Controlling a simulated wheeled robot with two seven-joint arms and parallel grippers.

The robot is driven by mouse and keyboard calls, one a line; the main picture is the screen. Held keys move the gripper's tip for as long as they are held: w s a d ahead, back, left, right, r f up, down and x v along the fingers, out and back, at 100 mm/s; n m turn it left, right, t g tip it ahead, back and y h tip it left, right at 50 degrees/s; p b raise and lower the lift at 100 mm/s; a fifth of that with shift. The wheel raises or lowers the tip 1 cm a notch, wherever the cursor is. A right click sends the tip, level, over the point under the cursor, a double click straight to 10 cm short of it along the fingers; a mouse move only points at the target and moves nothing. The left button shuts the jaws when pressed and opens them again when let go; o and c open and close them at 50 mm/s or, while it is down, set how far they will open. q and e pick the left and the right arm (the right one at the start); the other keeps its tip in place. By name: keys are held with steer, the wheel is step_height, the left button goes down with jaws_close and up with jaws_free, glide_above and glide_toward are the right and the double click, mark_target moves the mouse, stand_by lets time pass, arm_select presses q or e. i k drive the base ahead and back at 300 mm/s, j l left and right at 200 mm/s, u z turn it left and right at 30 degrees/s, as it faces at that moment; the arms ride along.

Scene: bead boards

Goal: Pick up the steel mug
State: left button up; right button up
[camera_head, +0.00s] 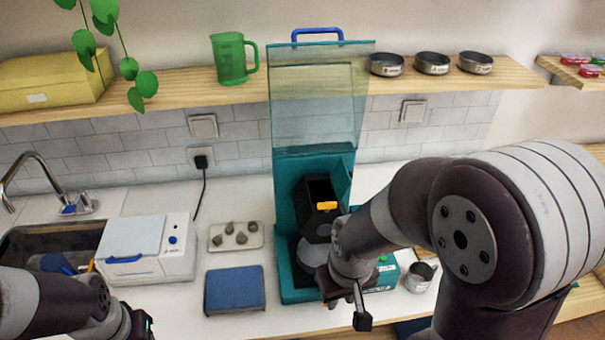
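The steel mug (420,278) is a small grey metal cup on the white counter, right of the teal machine. My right gripper (346,306) is in front of the teal machine, left of the mug and apart from it. Its fingers look spread, with nothing seen between them.
A teal machine (284,215) with a raised clear cover stands mid-counter. A blue-topped scale (235,289), a tray of small lumps (235,247), a white box (150,262) and a sink are left of it. A wooden shelf (170,88) runs above, holding a green jug (231,60) and metal bowls.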

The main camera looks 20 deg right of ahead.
mark_target(420, 275)
steer(key=l+u, duration=0.15)
steer(key=l, duration=0.3)
steer(key=k+l+u, duration=0.15)
steer(key=l, duration=0.3)
steer(key=k+l+u, duration=0.1)
steer(key=l, duration=0.35)
steer(key=k+l+u, duration=0.15)
steer(key=l, duration=0.25)
steer(key=k+l+u, duration=0.15)
steer(key=l, duration=0.3)
steer(key=k+l, duration=0.1)
steer(key=k, duration=0.5)
